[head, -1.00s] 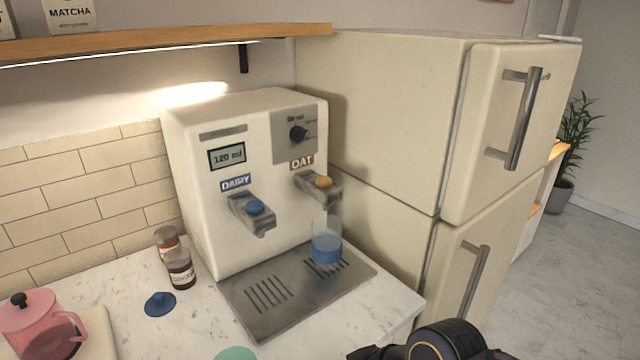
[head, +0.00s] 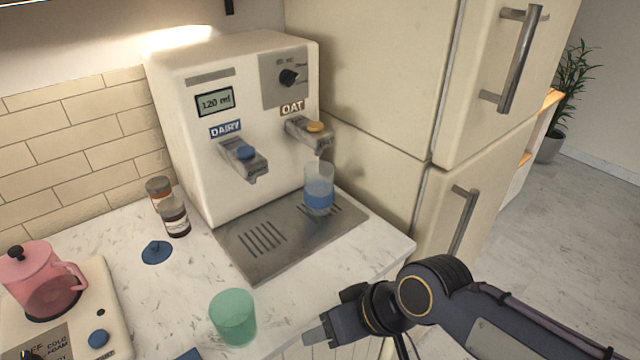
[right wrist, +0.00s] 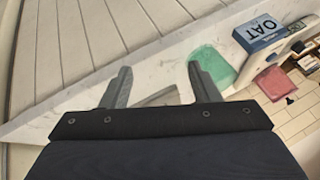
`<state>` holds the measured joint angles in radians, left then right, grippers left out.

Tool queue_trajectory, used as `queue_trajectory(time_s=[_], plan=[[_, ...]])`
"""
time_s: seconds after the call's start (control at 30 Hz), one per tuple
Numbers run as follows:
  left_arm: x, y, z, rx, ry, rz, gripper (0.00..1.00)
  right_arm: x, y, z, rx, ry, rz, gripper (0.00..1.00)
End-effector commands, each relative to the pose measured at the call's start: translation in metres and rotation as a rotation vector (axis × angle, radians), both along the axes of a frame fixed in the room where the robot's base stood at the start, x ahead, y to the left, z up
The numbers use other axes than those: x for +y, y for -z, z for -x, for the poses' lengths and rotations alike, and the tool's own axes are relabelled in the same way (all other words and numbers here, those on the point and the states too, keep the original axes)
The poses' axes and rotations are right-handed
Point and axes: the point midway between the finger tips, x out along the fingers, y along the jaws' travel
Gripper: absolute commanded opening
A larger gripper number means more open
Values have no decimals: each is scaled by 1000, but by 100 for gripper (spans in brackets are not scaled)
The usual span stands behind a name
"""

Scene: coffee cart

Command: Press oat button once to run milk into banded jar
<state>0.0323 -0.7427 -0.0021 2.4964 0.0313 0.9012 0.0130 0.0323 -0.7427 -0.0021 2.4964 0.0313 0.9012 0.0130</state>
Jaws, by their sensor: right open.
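The milk dispenser (head: 185,110) stands on the counter with a display reading 120 ml. The banded jar (head: 318,172), clear with a wide blue band, stands upright on the drip tray below the oat spout. I cannot tell whether it holds any milk. My right gripper (head: 316,336) is in front of the counter, low and well short of the button. In the right wrist view its open fingers (right wrist: 158,84) have nothing between them. My left gripper is out of view.
The blue dairy button (head: 245,152) is on the left spout. A green cup (head: 233,318) stands left of my right gripper. Two bottles (head: 174,217), a blue lid (head: 156,252) and a pink pitcher (head: 40,285) are further left. The fridge (head: 375,90) closes off the dispenser's right side.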

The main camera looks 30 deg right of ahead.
Motion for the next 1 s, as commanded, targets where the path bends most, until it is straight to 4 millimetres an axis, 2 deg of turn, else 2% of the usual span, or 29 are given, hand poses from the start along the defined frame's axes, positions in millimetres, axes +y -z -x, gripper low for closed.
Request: queue_trajectory(time_s=[0.43,0.87,1.0], plan=[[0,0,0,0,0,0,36,0,0,0,0,0,0,56],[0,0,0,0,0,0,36,0,0,0,0,0,0,1],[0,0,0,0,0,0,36,0,0,0,0,0,0,0]])
